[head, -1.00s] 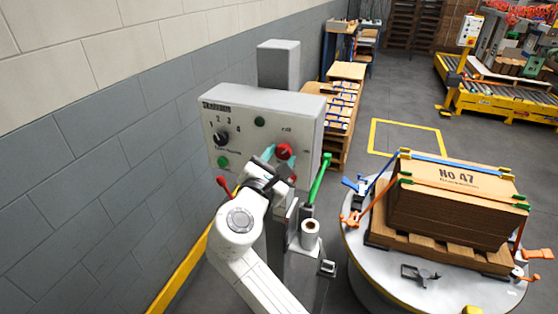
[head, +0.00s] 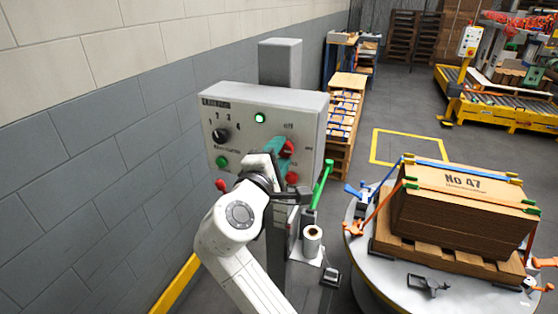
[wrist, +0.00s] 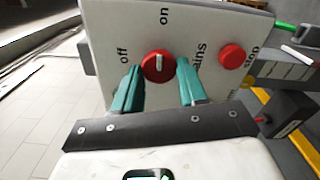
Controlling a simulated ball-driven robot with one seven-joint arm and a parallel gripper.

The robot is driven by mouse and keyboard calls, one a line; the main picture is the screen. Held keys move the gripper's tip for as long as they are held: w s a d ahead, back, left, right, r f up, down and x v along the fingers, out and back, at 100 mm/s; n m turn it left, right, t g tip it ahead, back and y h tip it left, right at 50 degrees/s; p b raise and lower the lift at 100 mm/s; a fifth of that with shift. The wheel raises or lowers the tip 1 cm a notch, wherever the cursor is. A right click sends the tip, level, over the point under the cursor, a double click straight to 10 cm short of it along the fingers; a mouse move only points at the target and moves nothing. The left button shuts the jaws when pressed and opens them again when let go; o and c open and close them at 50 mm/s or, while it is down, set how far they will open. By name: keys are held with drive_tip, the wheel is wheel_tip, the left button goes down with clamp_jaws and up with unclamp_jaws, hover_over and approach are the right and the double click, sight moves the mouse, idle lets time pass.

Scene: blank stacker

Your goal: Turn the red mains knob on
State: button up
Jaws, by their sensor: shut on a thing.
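The red mains knob (wrist: 159,66) is on the front of the grey control box (head: 240,165), and in the head view it shows partly (head: 288,147) behind my fingers. Its white mark points up at the "on" label in the wrist view; the "off" label is to the left. My gripper (wrist: 158,69) is shut on the knob, with one teal finger on each side. In the head view my gripper (head: 279,151) reaches the box from the front. A green lamp (head: 260,118) at the top of the box is lit.
A red stop button (wrist: 232,56) sits beside the knob. A black selector knob (head: 221,135) and a green button (head: 221,161) are on the box's left. A green lever (head: 322,184) stands close at right. A strapped carton (head: 455,205) rests on a round turntable.

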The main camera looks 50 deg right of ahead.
drive_tip(key=shift+m, duration=0.5)
drive_tip(key=o, duration=1.1)
drive_tip(key=shift+c, duration=0.2)
drive_tip(key=b+v, duration=0.2)
drive_tip(key=v, duration=0.9)
